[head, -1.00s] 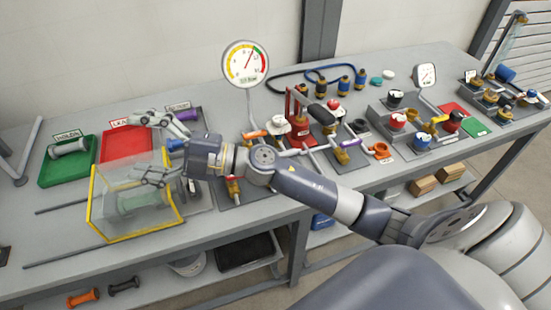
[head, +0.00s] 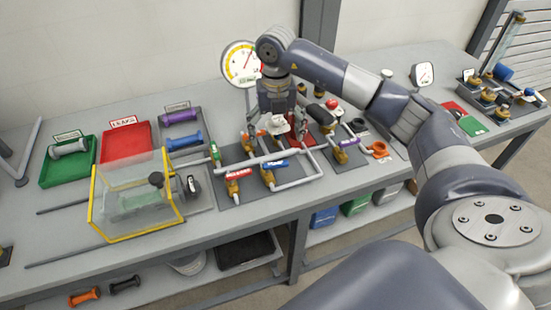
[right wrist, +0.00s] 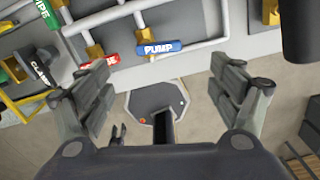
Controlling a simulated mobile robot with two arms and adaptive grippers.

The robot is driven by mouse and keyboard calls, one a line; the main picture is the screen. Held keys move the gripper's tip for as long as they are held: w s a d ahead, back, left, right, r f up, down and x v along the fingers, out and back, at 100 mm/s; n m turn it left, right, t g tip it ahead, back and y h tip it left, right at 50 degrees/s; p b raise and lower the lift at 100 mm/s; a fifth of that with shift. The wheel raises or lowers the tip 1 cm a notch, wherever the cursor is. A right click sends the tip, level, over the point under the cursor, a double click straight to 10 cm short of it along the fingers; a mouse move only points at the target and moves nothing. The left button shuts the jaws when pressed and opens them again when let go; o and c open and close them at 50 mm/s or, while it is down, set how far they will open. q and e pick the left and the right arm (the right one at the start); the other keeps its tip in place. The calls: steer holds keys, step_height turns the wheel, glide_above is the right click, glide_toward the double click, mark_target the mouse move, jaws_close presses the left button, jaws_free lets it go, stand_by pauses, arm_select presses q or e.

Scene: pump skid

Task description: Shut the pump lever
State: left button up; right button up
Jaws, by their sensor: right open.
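The pump lever is a blue handle (head: 275,164) on a brass valve in the grey pipework. In the right wrist view the blue handle (right wrist: 158,48) carries the word PUMP and lies level across the picture. A red handle (head: 238,174) sits on a valve to its left. My right gripper (head: 277,126) points down above the pipework, behind and above the blue handle. In the right wrist view its two fingers (right wrist: 160,75) are spread wide with nothing between them, and the blue handle shows past the tips. My left gripper is not in view.
A pressure gauge (head: 240,62) stands behind the pipes, partly hidden by my arm. A clear box with yellow edges (head: 93,205) stands to the left. Red (head: 125,143) and green (head: 52,172) trays lie further left. Valves and pipes crowd the bench centre.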

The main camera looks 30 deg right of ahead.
mark_target(276, 164)
step_height(276, 164, down, 10)
steer(key=p, duration=0.2)
steer(key=shift+a+r+p, duration=0.1)
steer(key=shift+r+p, duration=0.15)
steer(key=shift+p, duration=0.15)
steer(key=shift+f, duration=0.45)
steer(key=shift+c, duration=0.6)
steer(key=c, duration=0.9)
